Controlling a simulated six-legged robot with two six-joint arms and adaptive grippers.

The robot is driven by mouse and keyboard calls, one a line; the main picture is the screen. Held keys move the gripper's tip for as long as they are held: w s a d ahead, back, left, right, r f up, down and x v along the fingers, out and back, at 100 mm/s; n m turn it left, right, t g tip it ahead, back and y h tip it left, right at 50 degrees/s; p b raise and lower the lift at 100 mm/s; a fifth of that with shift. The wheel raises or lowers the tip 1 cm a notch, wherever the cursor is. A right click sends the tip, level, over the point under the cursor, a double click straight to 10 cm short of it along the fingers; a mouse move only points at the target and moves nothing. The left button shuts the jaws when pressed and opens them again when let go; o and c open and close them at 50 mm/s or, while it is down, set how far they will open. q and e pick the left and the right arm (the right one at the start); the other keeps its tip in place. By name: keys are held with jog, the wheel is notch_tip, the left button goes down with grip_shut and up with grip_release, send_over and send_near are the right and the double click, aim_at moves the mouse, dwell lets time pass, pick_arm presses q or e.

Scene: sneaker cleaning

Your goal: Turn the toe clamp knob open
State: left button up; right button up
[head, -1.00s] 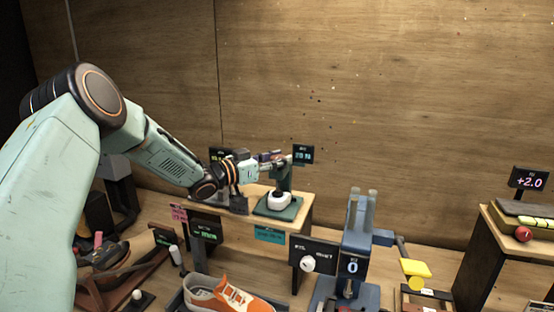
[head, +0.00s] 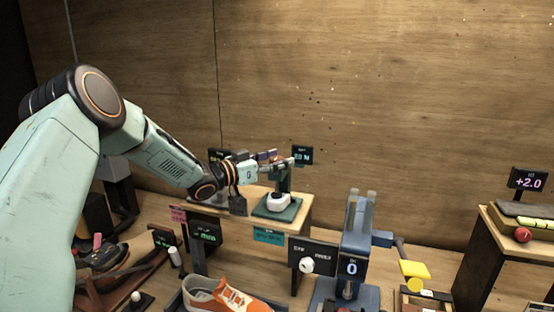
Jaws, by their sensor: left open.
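The white round knob (head: 306,265) sits on a black label panel (head: 312,256) left of the blue clamp stand (head: 356,245); I cannot tell for certain that it is the toe clamp knob. An orange and white sneaker (head: 226,296) lies at the bottom, left of the blue stand. My left gripper (head: 282,160) is open, above the raised wooden shelf and close to a green stand (head: 279,205) with a white part. It is well above and behind the white knob, not touching it. My right gripper is out of view.
A yellow-handled lever (head: 414,269) sticks out right of the blue stand. Dark racks and another shoe (head: 105,256) crowd the left.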

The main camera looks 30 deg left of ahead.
aim_at(271, 161)
pick_arm(q)
jog(key=v, duration=0.7)
jog(key=shift+s+a, duration=0.1)
jog(key=shift+s, duration=0.1)
jog(key=shift+s, duration=0.1)
dwell(0.3)
